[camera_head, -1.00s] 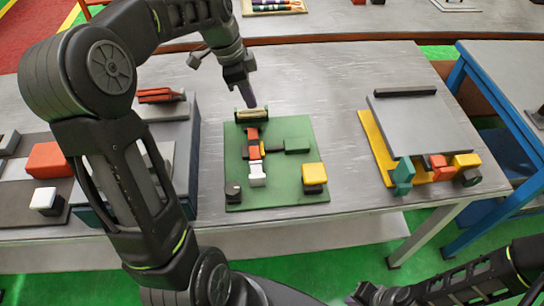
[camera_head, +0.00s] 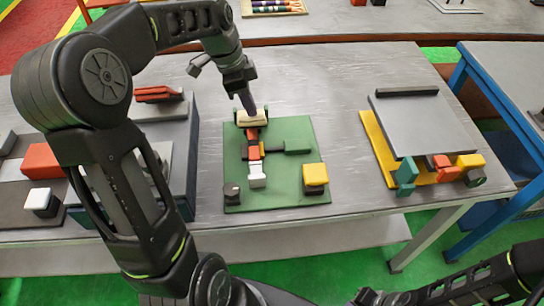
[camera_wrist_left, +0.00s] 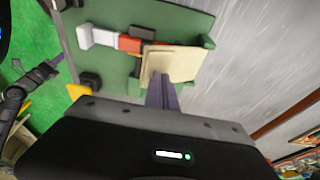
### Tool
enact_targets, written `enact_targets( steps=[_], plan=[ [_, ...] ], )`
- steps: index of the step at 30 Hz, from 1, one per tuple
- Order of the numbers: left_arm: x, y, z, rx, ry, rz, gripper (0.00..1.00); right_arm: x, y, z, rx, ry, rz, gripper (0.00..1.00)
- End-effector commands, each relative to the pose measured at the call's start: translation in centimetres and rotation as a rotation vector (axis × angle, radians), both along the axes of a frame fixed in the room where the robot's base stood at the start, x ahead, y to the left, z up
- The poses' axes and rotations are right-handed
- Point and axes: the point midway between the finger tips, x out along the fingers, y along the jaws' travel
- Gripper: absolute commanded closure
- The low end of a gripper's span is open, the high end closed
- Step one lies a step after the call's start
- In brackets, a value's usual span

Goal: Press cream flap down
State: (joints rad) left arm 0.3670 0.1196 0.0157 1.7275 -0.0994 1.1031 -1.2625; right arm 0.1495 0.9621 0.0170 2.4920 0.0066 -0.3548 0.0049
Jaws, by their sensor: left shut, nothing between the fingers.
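The cream flap (camera_head: 252,118) sits at the back edge of the green board (camera_head: 232,178), between small dark green blocks. In the left wrist view the cream flap (camera_wrist_left: 172,62) shows as flat pale plates on the board (camera_wrist_left: 108,12). My left gripper (camera_head: 249,108) is shut and empty, pointing down with its purple-grey fingertips at the cream flap. In the left wrist view the fingertips (camera_wrist_left: 163,84) overlap the flap's edge and look to be at or touching it. My right gripper is not in view; only part of that arm shows at the lower right.
Red-orange and white pieces (camera_head: 256,170) lie in line in front of the flap, and a yellow block (camera_head: 315,175) sits at the board's right. A grey panel on a yellow base (camera_head: 375,148) stands to the right. Bare table lies between them.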

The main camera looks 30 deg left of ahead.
Motion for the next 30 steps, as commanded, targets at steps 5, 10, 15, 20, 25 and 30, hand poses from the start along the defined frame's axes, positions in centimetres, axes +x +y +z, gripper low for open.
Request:
enact_targets(
  steps=[5, 10, 15, 20, 25, 30],
  plan=[
    [-0.1, -0.1, -0.7, 0.0, 0.0, 0.0, 1.0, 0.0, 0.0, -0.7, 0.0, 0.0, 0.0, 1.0],
    [-0.3, -0.3, -1.4, 0.0, 0.0, 0.0, 1.0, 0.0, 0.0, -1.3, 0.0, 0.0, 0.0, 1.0],
    [-0.5, -0.4, -2.0, -0.001, 0.001, 0.0, 1.0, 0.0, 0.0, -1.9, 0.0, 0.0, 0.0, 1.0],
    [-0.6, -0.5, -2.2, 0.0, 0.0, 0.0, 1.0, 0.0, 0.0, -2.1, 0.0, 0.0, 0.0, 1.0],
    [-0.6, -0.5, -2.2, 0.0, 0.0, 0.0, 1.0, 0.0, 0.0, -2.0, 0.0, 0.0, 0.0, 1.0],
    [-0.6, -0.5, -2.2, 0.0, 0.0, 0.0, 1.0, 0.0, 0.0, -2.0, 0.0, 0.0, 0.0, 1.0]
  ],
)
